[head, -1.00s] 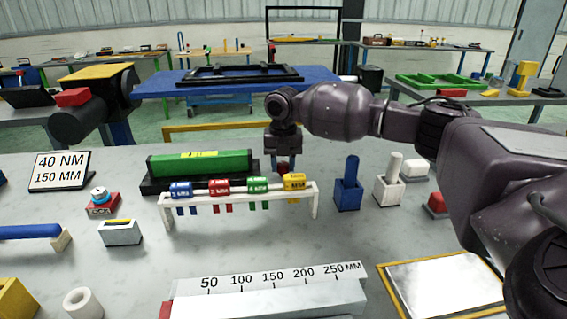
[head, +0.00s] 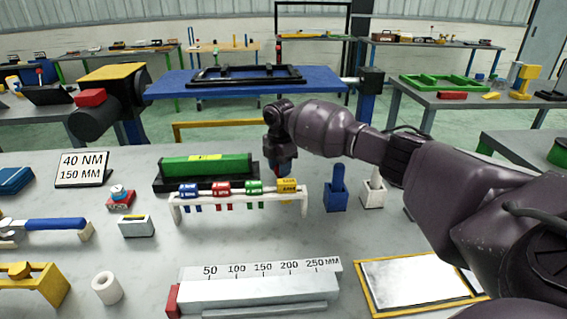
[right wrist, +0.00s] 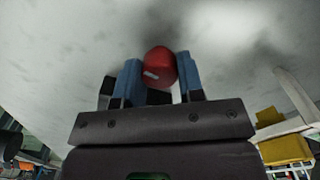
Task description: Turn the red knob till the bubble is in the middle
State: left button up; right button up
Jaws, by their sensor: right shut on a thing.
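A green level (head: 190,165) with a yellow vial window (head: 206,157) lies on a black base (head: 165,185) at the middle of the bench. The bubble is too small to make out in the window. My right gripper (head: 279,170) reaches down at the right end of the base. In the right wrist view the red knob (right wrist: 159,66) sits between the two blue fingers of my right gripper (right wrist: 157,80), which is shut on it. A pale mark shows on the knob's face. The head view largely hides the knob behind the gripper. My left gripper is not in view.
A white rack (head: 232,207) with several coloured tags stands just in front of the level. A blue holder (head: 336,198) and a white holder (head: 373,192) stand to the right. A ruler block (head: 260,287) and a yellow-framed panel (head: 415,283) lie nearer.

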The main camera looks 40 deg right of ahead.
jog(key=m, duration=0.1)
jog(key=m+p, duration=0.1)
jog(key=shift+r+m+p, duration=0.3)
jog(key=shift+m, duration=0.1)
jog(key=m+p, duration=0.1)
jog(key=m, duration=0.1)
jog(key=shift+m+p, duration=0.3)
jog(key=shift+m, duration=0.1)
jog(key=m+p, duration=0.2)
jog(key=m, duration=0.1)
jog(key=shift+f+m, duration=0.1)
jog(key=shift+m, duration=0.2)
jog(key=m+p, duration=0.1)
jog(key=m, duration=0.1)
jog(key=shift+m, duration=0.3)
jog(key=m+p, duration=0.2)
jog(key=m, duration=0.3)
jog(key=shift+f, duration=0.1)
jog(key=shift+m+p, duration=0.5)
jog(key=shift+m, duration=0.5)
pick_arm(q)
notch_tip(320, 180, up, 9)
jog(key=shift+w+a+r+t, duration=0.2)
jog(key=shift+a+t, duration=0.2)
pick_arm(e)
jog(key=shift+f+m, duration=0.1)
jog(key=shift+m, duration=0.4)
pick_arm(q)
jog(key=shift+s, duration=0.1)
